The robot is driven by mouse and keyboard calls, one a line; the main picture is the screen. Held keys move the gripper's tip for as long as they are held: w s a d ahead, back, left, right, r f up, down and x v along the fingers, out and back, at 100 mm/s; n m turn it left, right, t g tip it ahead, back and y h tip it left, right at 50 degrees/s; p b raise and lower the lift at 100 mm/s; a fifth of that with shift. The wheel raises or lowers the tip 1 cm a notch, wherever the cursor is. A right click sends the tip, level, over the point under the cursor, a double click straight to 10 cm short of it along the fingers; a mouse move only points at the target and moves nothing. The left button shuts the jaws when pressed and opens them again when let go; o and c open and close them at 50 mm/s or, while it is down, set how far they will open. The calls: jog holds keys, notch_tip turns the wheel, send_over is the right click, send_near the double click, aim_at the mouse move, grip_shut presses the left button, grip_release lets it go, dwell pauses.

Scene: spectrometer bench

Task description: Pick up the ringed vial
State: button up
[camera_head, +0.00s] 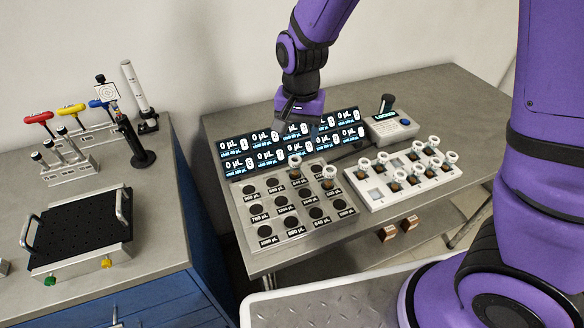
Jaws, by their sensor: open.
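Several small vials with brown contents and white ring-like tops stand in a white rack (408,188) on the right of the bench. A few similar vials, one at the back (295,163) and one at the right (329,178), stand on a grey labelled board (262,237) with dark round spots. I cannot tell which one is the ringed vial. My gripper (300,112) is open above the display panels, behind and above the vials, apart from them. Its fingers are partly lost against the dark displays.
Display panels (240,167) with volume readouts stand behind the board. The left bench holds a black perforated plate (78,232), coloured-handled tools (70,110) and a stand (136,145). Bare bench (440,90) lies at the back right.

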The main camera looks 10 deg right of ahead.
aim_at(295, 159)
jog(key=shift+a+f, duration=0.4)
jog(key=shift+f, duration=5.6)
jog(key=shift+c, duration=0.4)
jog(key=c, duration=0.9)
